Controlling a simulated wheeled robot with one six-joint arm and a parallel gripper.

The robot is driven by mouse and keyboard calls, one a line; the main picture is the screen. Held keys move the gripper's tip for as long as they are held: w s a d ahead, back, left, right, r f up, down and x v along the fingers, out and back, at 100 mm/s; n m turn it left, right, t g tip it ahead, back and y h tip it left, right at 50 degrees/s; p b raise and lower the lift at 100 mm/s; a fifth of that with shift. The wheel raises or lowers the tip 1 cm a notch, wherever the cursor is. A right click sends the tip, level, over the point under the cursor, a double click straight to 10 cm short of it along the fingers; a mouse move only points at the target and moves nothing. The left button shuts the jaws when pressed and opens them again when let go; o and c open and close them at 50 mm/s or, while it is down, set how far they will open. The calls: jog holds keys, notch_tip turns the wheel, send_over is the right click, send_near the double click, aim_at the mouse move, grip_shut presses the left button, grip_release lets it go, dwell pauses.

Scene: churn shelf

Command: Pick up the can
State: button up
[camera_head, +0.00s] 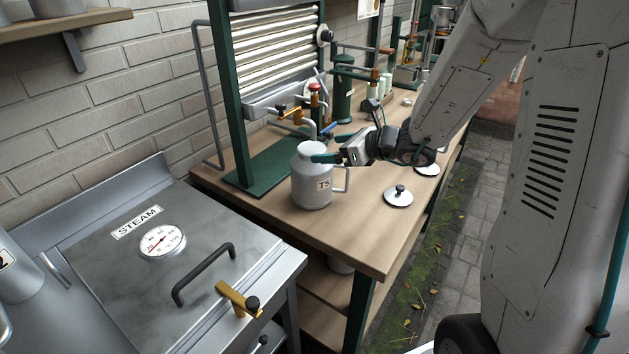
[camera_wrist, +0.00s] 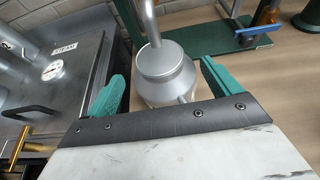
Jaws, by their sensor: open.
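My gripper (camera_head: 325,147) is at the can's upper part, coming from the right. In the wrist view the can (camera_wrist: 165,70) lies ahead, between the two green fingers of my gripper (camera_wrist: 160,85). The fingers are apart, with a gap to the can on each side. The can's lower part is hidden in the wrist view.
A steel steam unit (camera_head: 100,235) with a gauge and handle stands left of the table (camera_head: 350,235). A green-framed cooler (camera_head: 265,165) with pipes stands behind the can. A round lid (camera_head: 398,197) lies to the right. A wall shelf (camera_head: 65,24) is at upper left.

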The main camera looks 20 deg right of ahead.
aim_at(309, 151)
jog(key=x, duration=0.7)
jog(key=shift+w+a+f, duration=0.15)
jog(key=shift+a+f, duration=0.15)
grip_shut()
